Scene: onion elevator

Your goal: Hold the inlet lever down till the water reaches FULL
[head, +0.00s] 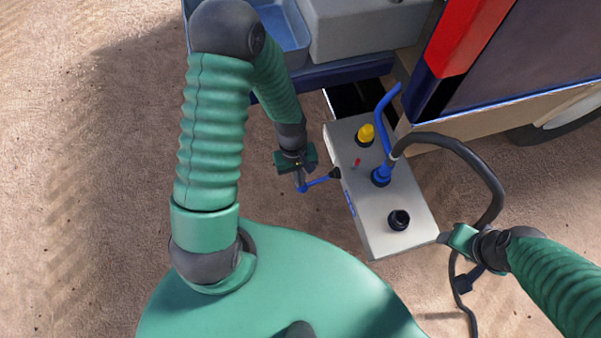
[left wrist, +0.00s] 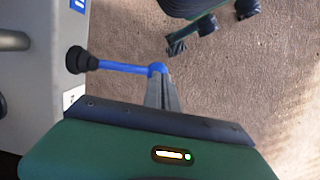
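The inlet lever (head: 318,183) is a thin blue rod from a black boot on the left side of a grey metal box (head: 372,222). My left gripper (head: 299,182) is at the lever's outer end. In the left wrist view the lever (left wrist: 125,67) runs from its black boot to a blue elbow at the tips of my left gripper (left wrist: 160,82), whose fingers look closed together on it. My right gripper (head: 446,238) is by the box's lower right corner; its fingers are too small to read. No water level or FULL mark is readable.
The box top carries a yellow knob (head: 366,133), a small red switch (head: 357,163), a blue hose fitting (head: 381,176) and a black cap (head: 399,220). A black hose (head: 484,170) loops at right. A trailer with a blue tray (head: 287,30) stands behind. Bare ground lies left.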

